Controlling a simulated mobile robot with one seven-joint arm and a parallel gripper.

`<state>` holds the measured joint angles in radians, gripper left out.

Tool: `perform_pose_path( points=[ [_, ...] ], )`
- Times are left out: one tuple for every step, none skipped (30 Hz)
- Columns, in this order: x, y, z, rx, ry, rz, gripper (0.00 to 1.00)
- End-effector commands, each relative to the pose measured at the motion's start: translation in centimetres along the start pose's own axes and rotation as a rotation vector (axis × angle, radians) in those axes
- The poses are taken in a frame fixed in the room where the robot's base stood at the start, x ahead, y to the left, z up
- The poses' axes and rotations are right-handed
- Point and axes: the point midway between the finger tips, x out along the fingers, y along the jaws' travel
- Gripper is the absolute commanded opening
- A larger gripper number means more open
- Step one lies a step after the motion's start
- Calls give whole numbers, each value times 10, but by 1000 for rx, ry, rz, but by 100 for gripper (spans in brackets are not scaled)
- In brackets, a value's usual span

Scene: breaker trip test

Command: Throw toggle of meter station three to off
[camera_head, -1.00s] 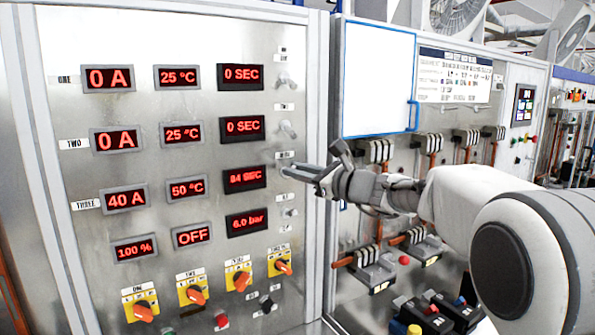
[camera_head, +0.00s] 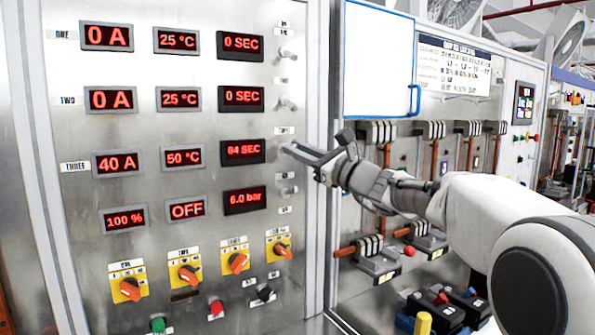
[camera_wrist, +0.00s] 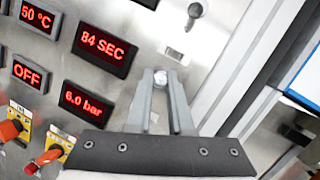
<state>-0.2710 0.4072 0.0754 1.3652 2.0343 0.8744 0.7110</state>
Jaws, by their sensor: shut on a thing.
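The panel's row labelled THREE (camera_head: 75,166) reads 40 A (camera_head: 118,163), 50 °C and 84 SEC (camera_head: 243,151). A column of small metal toggles runs along the panel's right side, with the toggle of row two (camera_head: 287,103) in view above my gripper. My gripper (camera_head: 290,149) is at the toggle position of row three, its fingers hiding most of that toggle. In the wrist view my gripper (camera_wrist: 167,84) is closed around the pale round tip of the station three toggle (camera_wrist: 161,78). Another toggle (camera_wrist: 194,11) shows above it. Whether the held toggle points up or down is unclear.
Below the readouts are several orange rotary knobs (camera_head: 238,262) on yellow plates and small push buttons (camera_head: 216,306). The panel's right frame edge (camera_head: 318,200) is close to my gripper. A white board (camera_head: 378,60) and breaker racks (camera_head: 378,133) stand to the right.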

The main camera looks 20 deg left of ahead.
Motion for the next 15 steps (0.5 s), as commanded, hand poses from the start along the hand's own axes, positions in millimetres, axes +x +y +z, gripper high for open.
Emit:
perform_pose_path(
  points=[
    [-3,2,-10,-6,-20,-9,0],
    [-3,3,-10,-8,-32,-13,0],
    [-4,3,-11,-12,-48,-19,0],
    [-4,3,-12,-16,-59,-23,0],
    [-4,3,-12,-20,-71,-26,0],
    [-4,3,-12,-22,-88,-32,0],
    [-4,4,-13,-26,-100,-36,0],
    [-5,4,-14,-30,-112,-40,0],
    [-5,4,-14,-34,-129,-45,0],
    [-5,5,-15,-36,-141,-49,0],
    [-5,5,-16,-39,-154,-53,0],
    [-5,5,-17,-45,-170,-59,0],
    [-5,5,-17,-47,-183,-63,0],
    [-5,5,-18,-50,-196,-67,0],
    [-5,5,-19,-56,-213,-73,0]
  ],
)
